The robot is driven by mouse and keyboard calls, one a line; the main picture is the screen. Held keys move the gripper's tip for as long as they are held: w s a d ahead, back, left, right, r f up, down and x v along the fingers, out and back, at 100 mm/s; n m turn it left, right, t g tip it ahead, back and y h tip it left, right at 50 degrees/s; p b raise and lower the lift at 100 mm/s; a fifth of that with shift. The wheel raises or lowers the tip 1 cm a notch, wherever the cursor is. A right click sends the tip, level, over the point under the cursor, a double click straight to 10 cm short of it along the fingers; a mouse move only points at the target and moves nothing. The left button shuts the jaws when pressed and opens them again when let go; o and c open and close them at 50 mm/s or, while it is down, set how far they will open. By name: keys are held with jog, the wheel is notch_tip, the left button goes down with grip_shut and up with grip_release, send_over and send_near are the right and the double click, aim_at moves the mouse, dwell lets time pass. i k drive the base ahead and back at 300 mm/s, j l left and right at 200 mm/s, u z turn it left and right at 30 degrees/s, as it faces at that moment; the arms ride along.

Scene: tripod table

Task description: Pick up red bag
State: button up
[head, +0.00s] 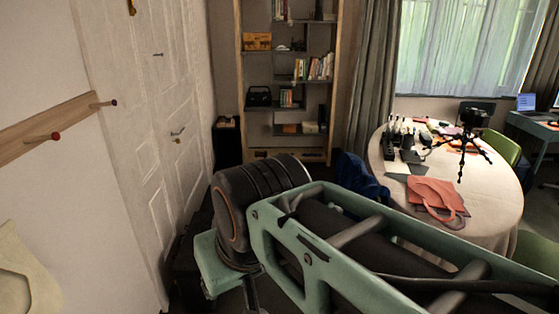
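The red bag (424,188) lies flat on the near part of the round-ended table (492,212) at the right in the head view. Its strap loops over the near side toward the table's edge. My arm crosses the foreground below and left of the table. My gripper does not show in this view, so I cannot see its fingers or anything in them.
A black tripod with a camera (472,118) stands on the table behind the bag, to the right. Dark items (395,140) and papers lie behind it. A blue thing (360,180) is left of the table, a green chair (504,148) right. A bookshelf (286,85) stands at the back.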

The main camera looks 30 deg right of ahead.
aim_at(426, 191)
jog(key=z, duration=2.2)
jog(key=i+l, duration=0.1)
jog(key=i, duration=0.5)
jog(key=i+l, duration=0.1)
jog(key=i, duration=0.45)
